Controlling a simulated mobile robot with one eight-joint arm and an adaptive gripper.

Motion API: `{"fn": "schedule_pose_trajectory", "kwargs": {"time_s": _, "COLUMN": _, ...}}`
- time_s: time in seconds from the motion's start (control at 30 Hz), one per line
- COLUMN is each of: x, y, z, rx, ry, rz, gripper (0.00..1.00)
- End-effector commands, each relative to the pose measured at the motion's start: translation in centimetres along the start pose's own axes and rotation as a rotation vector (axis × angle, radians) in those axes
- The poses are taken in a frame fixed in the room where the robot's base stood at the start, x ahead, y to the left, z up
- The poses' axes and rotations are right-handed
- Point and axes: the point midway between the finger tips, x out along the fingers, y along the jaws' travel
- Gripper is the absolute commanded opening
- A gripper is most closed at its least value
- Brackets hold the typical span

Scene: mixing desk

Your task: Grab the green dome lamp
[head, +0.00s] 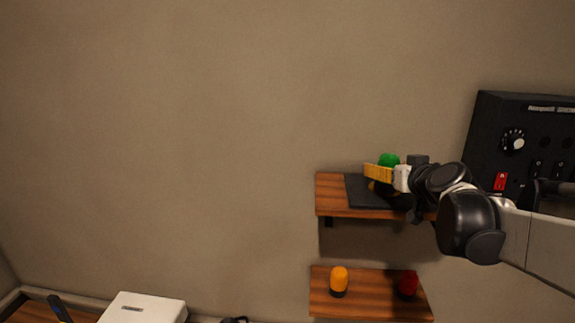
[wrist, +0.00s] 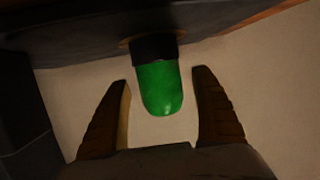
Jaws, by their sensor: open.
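The green dome lamp (head: 389,159) stands on a dark mat on the upper wooden shelf in the head view, partly hidden behind my gripper (head: 380,174). In the wrist view the green dome lamp (wrist: 160,88) shows its rounded green top and dark base, and that view appears upside down. My gripper (wrist: 162,108) is open there, with one finger on each side of the dome. A gap shows between the dome and each finger.
The dark mat (head: 357,191) lies on the upper shelf (head: 329,192). A lower shelf (head: 375,295) holds an orange dome lamp (head: 339,280) and a red dome lamp (head: 408,284). A black control panel (head: 488,135) stands at right. A white box (head: 145,309) is at lower left.

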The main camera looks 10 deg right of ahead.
Motion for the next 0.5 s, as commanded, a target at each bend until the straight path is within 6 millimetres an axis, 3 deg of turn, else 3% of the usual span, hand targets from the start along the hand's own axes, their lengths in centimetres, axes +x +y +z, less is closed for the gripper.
{"fn": "schedule_pose_trajectory", "kwargs": {"time_s": 0.27, "x": 0.45, "y": 0.01, "z": 0.04, "rx": 0.0, "ry": 0.0, "rz": 0.0, "gripper": 0.75}}
{"fn": "schedule_pose_trajectory", "kwargs": {"time_s": 0.37, "x": 0.44, "y": 0.01, "z": 0.04, "rx": 0.0, "ry": 0.0, "rz": 0.0, "gripper": 0.52}}
{"fn": "schedule_pose_trajectory", "kwargs": {"time_s": 0.5, "x": 0.44, "y": 0.01, "z": 0.04, "rx": 0.0, "ry": 0.0, "rz": 0.0, "gripper": 0.1}}
